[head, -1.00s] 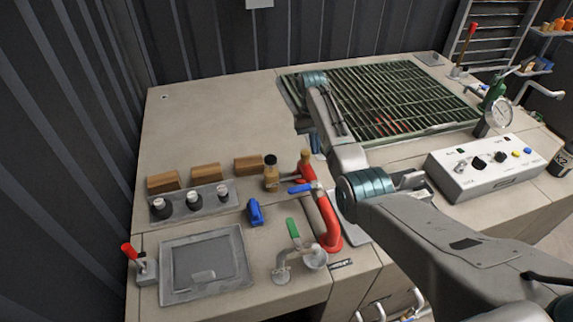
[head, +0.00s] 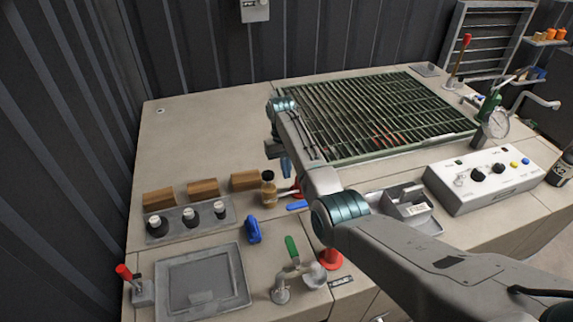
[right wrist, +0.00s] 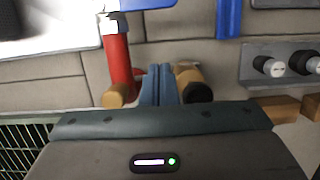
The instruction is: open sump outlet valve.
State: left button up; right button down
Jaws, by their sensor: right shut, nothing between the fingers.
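A valve with a green handle (head: 292,248) sits on a bent metal pipe at the front of the worktop, beside a dark label too small to read. Behind it a blue lever (head: 297,206) lies at a red pipe (head: 330,259), mostly hidden by my right arm. I cannot tell which one is the sump outlet valve. My right gripper (head: 286,167) points down behind these, near a small amber bottle (head: 268,190). In the right wrist view its blue fingers (right wrist: 160,85) are shut and empty, between the red pipe (right wrist: 118,65) and the bottle (right wrist: 190,82). The left gripper is not seen.
Several wooden blocks (head: 203,189) and a plate with black knobs (head: 158,229) stand left. A blue handle (head: 253,231), a grey tray (head: 197,284) and a red lever (head: 124,272) are nearer. A grating (head: 385,108) and control box (head: 487,178) lie right.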

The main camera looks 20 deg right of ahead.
aim_at(303, 204)
jog(key=s+f+p, duration=0.5)
jog(key=shift+s+d, duration=0.15)
jog(key=shift+s, duration=0.1)
jog(key=shift+f, duration=0.1)
dwell(0.3)
